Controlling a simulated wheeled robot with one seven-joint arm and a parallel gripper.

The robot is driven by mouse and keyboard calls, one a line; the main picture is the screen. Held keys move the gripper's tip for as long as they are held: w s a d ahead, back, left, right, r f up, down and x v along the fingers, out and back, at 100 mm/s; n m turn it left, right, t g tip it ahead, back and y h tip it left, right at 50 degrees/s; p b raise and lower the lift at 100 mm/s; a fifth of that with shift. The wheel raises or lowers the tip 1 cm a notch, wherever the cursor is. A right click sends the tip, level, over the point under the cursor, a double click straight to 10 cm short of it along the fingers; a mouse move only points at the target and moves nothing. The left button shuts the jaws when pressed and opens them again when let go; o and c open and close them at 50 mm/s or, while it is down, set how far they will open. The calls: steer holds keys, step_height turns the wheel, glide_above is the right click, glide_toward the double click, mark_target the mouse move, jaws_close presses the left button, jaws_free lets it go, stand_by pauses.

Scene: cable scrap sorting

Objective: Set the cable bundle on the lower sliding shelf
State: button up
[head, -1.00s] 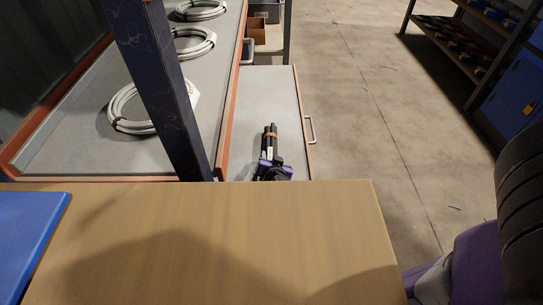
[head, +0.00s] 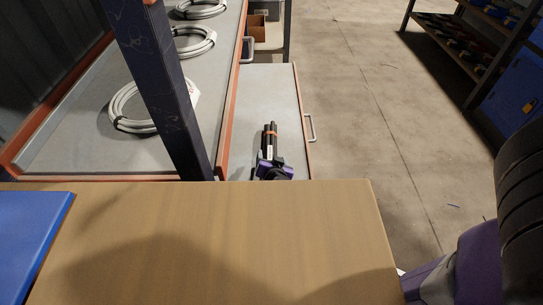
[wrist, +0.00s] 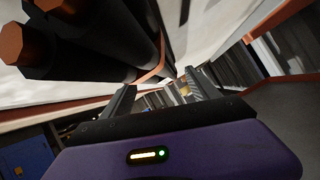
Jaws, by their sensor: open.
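The cable bundle (head: 270,136), black lengths with an orange band, lies over the lower sliding shelf (head: 284,95), which is pulled out. In the wrist view the bundle (wrist: 95,38) fills the upper left, with copper-coloured ends. It seems to lie on the pale shelf surface, though the contact is hidden. My gripper (head: 270,160) is at the near end of the bundle in the head view. In the wrist view my gripper (wrist: 158,92) has its two fingers apart, with the bundle beside and beyond them, not clamped.
The upper shelf (head: 90,150) holds several coiled white cables (head: 135,107). A dark upright post (head: 172,90) stands in front of it. A wooden tabletop (head: 220,235) fills the foreground. The shelf's handle (head: 310,127) faces open floor on the right.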

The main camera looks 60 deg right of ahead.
steer(key=p+v, duration=0.2)
steer(key=v, duration=0.7)
steer(key=shift+a+r, duration=0.15)
steer(key=shift+r, duration=0.05)
steer(key=shift+s+a+r, duration=0.1)
steer(key=shift+s+a, duration=0.15)
steer(key=shift+a, duration=0.05)
